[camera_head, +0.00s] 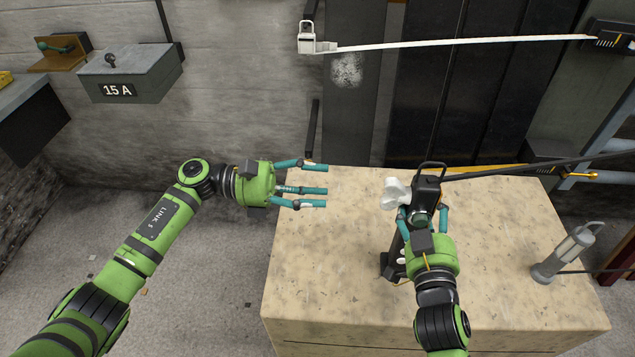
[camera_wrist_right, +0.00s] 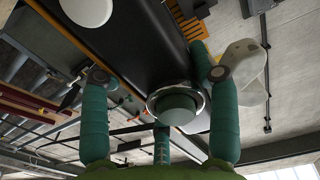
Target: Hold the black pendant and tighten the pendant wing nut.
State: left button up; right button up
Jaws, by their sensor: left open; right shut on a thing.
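The black pendant (camera_head: 428,188) is a long dark body with a loop on top, over the right half of the stone-topped block (camera_head: 330,260). Its lower part shows left of my right gripper (camera_head: 422,214), which is shut on it and hides its middle. In the right wrist view the pendant (camera_wrist_right: 140,45) lies between the fingers (camera_wrist_right: 152,70), with a ringed green button (camera_wrist_right: 178,105). The white wing nut (camera_head: 397,192) sits at the pendant's upper left side; it also shows in the right wrist view (camera_wrist_right: 245,68). My left gripper (camera_head: 318,188) is open and empty, left of the wing nut and apart from it.
A dark cable (camera_head: 520,168) runs right from the pendant's top. A grey lamp (camera_head: 566,252) stands on the block's right side. A white strap (camera_head: 460,44) crosses above, from a padlock-like fitting (camera_head: 307,40). A grey "15 A" box (camera_head: 130,72) is on the wall. The block's left top is clear.

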jog(key=o, duration=1.6)
jog(key=shift+o, duration=0.2)
